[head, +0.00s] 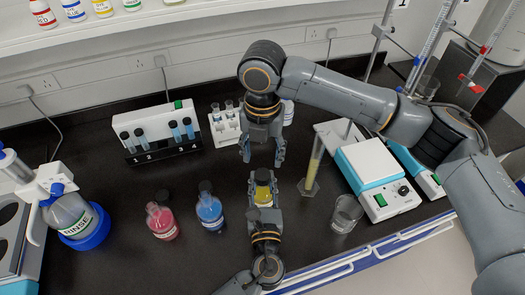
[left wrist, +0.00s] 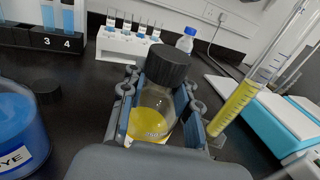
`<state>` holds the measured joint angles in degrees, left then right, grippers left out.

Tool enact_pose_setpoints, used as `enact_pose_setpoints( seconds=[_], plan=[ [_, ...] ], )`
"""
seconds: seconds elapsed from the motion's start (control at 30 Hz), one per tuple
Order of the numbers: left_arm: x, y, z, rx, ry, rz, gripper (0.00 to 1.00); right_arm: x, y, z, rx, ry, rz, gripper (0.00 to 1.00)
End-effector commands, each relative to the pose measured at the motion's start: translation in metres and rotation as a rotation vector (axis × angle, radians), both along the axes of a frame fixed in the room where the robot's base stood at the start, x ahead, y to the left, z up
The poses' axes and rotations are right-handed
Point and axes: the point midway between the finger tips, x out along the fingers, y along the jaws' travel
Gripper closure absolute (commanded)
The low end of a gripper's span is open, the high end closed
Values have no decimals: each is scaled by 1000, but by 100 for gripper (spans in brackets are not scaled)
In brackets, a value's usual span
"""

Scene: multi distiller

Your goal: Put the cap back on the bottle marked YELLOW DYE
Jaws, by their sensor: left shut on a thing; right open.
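The yellow dye bottle (head: 263,196) stands upright on the dark bench, with yellow liquid showing low in the clear glass in the left wrist view (left wrist: 152,122). A black cap (left wrist: 168,65) sits on its neck; whether it is screwed tight I cannot tell. My left gripper (head: 263,187) is shut around the bottle's body, one finger on each side. My right gripper (head: 263,157) is open and empty, pointing down just behind the bottle in the head view. The bottle's label is mostly hidden by the left gripper.
A graduated cylinder (head: 313,170), beaker (head: 346,213) and hotplate (head: 372,170) are to the right. Tube racks (head: 157,137) stand behind.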

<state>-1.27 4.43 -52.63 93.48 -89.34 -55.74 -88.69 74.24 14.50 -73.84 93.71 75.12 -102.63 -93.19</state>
Motion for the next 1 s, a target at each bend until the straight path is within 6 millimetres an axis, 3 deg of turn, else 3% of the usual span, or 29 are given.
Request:
enact_pose_setpoints(
  seconds=[0.03, 0.2, 0.57, 1.0],
  plan=[
    [-3, 1, -11, 6, 21, -1, 100, 1, 0, 2, -1, -2, 43, 45],
    [-3, 1, -11, 6, 21, -1, 100, 0, 0, 5, 0, 1, 122, 45],
    [-3, 1, -11, 6, 21, -1, 100, -1, 0, 1, 0, 2, 122, 45],
    [-3, 1, -11, 6, 21, -1, 100, 0, 0, -59, -1, 3, 120, 45]
  ],
)
